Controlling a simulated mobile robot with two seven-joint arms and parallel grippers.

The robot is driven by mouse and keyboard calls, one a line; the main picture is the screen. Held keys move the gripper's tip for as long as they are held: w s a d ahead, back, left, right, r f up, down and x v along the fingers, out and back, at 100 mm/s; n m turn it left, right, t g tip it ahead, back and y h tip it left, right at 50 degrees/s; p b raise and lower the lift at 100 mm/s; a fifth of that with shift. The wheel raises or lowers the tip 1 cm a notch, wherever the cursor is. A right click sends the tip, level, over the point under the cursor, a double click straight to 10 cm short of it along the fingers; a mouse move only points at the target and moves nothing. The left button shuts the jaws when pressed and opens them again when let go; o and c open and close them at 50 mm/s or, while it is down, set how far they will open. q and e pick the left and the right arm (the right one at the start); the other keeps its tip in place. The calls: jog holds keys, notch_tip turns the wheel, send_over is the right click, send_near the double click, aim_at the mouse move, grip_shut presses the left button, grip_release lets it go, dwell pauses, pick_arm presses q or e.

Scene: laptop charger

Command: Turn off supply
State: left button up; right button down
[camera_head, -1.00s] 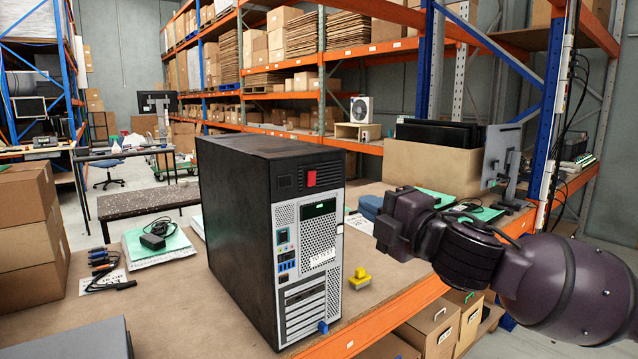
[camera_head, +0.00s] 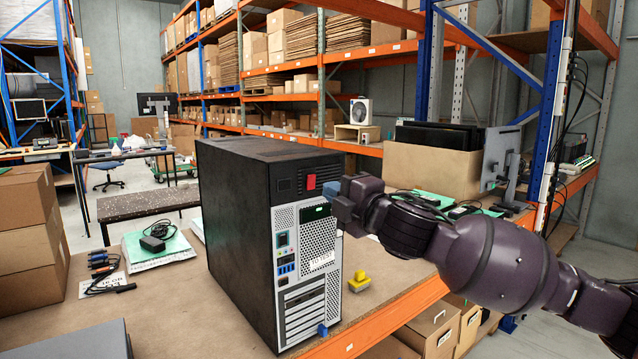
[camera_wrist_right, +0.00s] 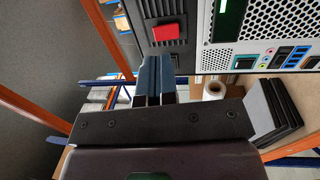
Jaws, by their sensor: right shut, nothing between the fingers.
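A black computer tower (camera_head: 235,240) stands upright on the workbench with its grey back panel toward me. A red switch (camera_head: 311,182) sits on the black supply section at the top of that panel. It also shows in the right wrist view as a red block (camera_wrist_right: 165,32). My right gripper (camera_head: 333,189) is shut and empty, just right of the red switch. In the right wrist view its fingertips (camera_wrist_right: 157,62) point toward the black supply section just below the switch; I cannot tell whether they touch. My left gripper is not in view.
A yellow object (camera_head: 359,281) lies on the bench (camera_head: 170,310) right of the tower. A charger (camera_head: 155,238) on papers and several cables (camera_head: 103,270) lie to the left. Cardboard boxes (camera_head: 28,215) stand at the far left. A box of dark panels (camera_head: 435,165) stands behind my right arm.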

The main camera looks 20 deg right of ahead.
aim_at(311, 177)
jog(key=shift+x, duration=2.45)
jog(key=shift+r+p, duration=0.15)
jog(key=shift+p, duration=0.2)
jog(key=r+g+p, duration=0.1)
jog(key=p, duration=0.4)
jog(key=shift+w, duration=0.15)
jog(key=shift+p, duration=0.55)
jog(key=shift+w, duration=0.1)
jog(key=shift+d, duration=0.1)
